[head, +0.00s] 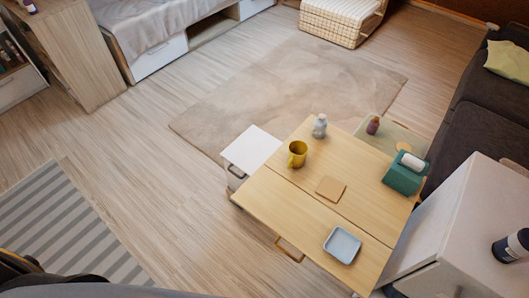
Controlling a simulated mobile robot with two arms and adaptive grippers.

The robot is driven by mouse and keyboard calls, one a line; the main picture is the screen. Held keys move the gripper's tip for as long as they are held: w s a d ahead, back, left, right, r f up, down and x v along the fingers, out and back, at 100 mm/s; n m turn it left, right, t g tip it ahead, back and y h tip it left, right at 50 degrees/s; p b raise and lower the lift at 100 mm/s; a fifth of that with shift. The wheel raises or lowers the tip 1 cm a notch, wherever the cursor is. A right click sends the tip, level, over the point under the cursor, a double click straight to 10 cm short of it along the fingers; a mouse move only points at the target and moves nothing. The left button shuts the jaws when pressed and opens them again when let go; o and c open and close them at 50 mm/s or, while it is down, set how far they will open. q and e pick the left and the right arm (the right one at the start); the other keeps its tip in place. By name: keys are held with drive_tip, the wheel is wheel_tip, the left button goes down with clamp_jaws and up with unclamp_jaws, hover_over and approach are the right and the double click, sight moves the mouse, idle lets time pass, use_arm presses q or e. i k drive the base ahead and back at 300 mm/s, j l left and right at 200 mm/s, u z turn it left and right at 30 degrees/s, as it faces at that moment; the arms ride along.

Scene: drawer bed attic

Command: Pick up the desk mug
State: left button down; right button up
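The yellow mug (298,153) stands upright on the light wooden desk (300,205), near its far left edge. Its opening faces up and its handle appears on the lower left side. Neither of my grippers shows in the head view. Only dark parts, which seem to be mine, show at the bottom left.
Near the mug stands a grey bottle (320,126). A brown coaster (331,189), blue tray (342,245) and green tissue box (404,174) are also on the desk. A white-topped stool (251,148) adjoins its left side. Open floor (170,200) lies to the left.

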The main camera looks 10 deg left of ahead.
sight(298, 149)
drive_tip(key=j, duration=0.6)
drive_tip(key=i+j+u, duration=0.1)
drive_tip(key=j, duration=0.5)
drive_tip(key=i+j, duration=0.1)
drive_tip(key=j, duration=0.55)
